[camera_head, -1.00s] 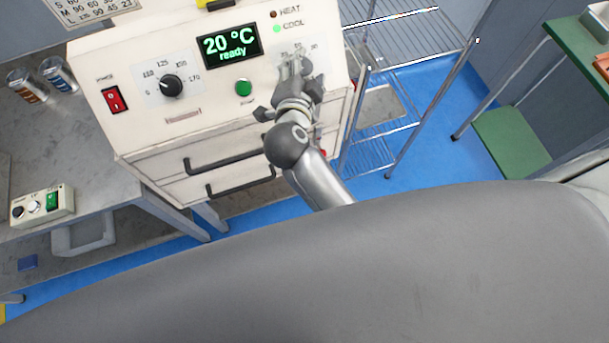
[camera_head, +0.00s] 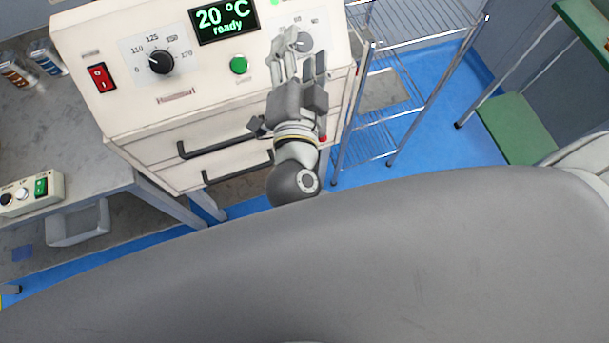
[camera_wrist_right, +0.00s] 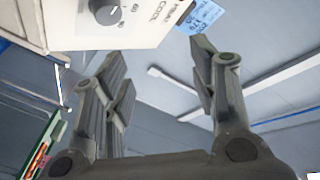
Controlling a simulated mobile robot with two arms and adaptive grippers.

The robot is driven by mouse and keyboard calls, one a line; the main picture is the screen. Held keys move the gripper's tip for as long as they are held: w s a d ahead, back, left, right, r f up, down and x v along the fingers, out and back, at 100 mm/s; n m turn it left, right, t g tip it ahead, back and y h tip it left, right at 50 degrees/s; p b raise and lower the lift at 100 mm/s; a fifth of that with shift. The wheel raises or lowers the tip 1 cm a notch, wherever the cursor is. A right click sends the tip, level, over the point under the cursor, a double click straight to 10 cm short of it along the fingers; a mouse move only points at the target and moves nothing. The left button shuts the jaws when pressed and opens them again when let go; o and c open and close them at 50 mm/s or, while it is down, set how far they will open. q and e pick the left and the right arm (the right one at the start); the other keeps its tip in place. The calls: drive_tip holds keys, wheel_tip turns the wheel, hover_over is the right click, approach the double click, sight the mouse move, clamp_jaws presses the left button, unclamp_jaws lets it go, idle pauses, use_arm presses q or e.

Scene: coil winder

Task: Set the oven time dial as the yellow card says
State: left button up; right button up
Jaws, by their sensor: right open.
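The oven time dial (camera_head: 304,42) is a grey knob at the upper right of the cream oven front (camera_head: 225,105), partly covered by my right gripper in the head view. It also shows at the top of the right wrist view (camera_wrist_right: 106,11), with 60 and 90 printed near it. Its exact setting is hard to read. My right gripper (camera_head: 299,62) is open and empty, its fingers pointing up towards the panel. In the right wrist view the dial lies beyond and left of the parted fingers (camera_wrist_right: 160,60), apart from them. The yellow card and my left gripper are not visible.
The oven also has a black temperature dial (camera_head: 161,61), a display (camera_head: 224,20) reading "20 °C ready", a green button (camera_head: 238,65) and a red switch (camera_head: 101,77). A blue card (camera_wrist_right: 200,15) shows in the wrist view. A wire rack (camera_head: 385,90) stands to the right.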

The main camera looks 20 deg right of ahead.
drive_tip(key=a+n+t+y, duration=0.4)
drive_tip(key=a+n+y, duration=0.4)
drive_tip(key=n+y, duration=0.4)
drive_tip(key=a+f+n+g+y+b, duration=0.1)
drive_tip(key=a+f+n+g+y, duration=0.15)
drive_tip(key=f, duration=0.35)
drive_tip(key=a+f+n+g+y, duration=0.1)
drive_tip(key=f+n+g, duration=0.1)
drive_tip(key=f+g, duration=0.3)
drive_tip(key=s+d+f+g+h+b, duration=0.1)
drive_tip(key=s+d+f+g+h, duration=0.1)
drive_tip(key=f, duration=1)
drive_tip(key=s+d+f+g+h, duration=0.3)
drive_tip(key=s+d+f+g, duration=0.2)
drive_tip(key=f, duration=0.8)
drive_tip(key=shift+s+d+b, duration=0.4)
drive_tip(key=shift+s+d, duration=0.1)
drive_tip(key=shift+d, duration=0.9)
